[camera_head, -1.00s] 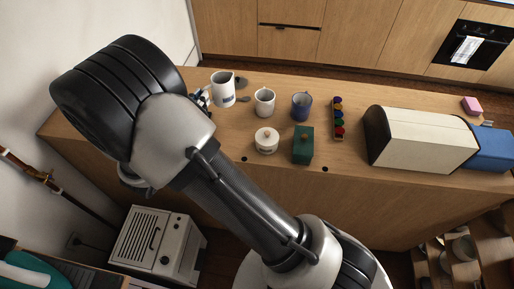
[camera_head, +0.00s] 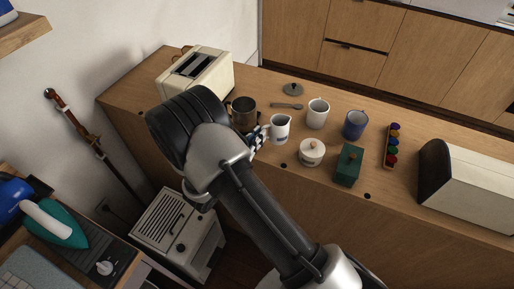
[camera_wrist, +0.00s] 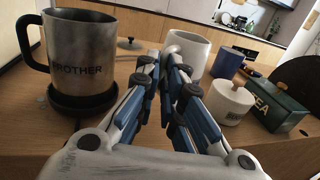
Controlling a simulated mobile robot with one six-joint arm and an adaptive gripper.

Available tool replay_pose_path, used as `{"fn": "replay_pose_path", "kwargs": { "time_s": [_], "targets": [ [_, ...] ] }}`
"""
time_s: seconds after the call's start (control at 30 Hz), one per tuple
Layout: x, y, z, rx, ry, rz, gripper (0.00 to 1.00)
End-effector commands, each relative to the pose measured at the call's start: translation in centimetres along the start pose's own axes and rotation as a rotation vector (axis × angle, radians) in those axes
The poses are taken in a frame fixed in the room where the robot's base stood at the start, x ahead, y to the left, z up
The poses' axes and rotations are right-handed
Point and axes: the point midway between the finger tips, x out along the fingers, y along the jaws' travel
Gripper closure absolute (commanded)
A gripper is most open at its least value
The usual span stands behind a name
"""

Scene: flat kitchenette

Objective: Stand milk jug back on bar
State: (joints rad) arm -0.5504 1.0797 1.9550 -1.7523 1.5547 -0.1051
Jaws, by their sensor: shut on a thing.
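The milk jug (camera_head: 280,129) is white with a small dark mark and looks upright. It is near the front edge of the bar (camera_head: 333,205), left of the white lidded pot (camera_head: 312,153). My gripper (camera_head: 261,137) is shut on its left side. In the wrist view the blue-grey fingers (camera_wrist: 168,85) close at the jug's handle side, and the white jug (camera_wrist: 191,50) shows just beyond them. The fingers hide its lower part. I cannot tell whether its base touches the bar.
A steel mug (camera_head: 244,113) stands close to the left of my gripper, on a dark coaster (camera_wrist: 84,99). A white mug (camera_head: 318,113), blue mug (camera_head: 355,125) and green tea box (camera_head: 348,166) stand to the right. A spoon (camera_head: 287,105) and grey lid (camera_head: 292,90) lie behind.

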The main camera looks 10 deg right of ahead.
Motion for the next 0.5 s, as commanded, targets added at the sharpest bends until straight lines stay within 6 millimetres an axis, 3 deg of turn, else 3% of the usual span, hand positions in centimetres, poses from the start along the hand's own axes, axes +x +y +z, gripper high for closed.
{"fn": "replay_pose_path", "kwargs": {
  "time_s": [0.3,0.5],
  "targets": [
    [0.0,0.0,-4.0,-0.002,-0.001,0.0,1.0],
    [0.0,0.0,-4.2,0.0,-0.001,0.0,1.0]
  ]
}}
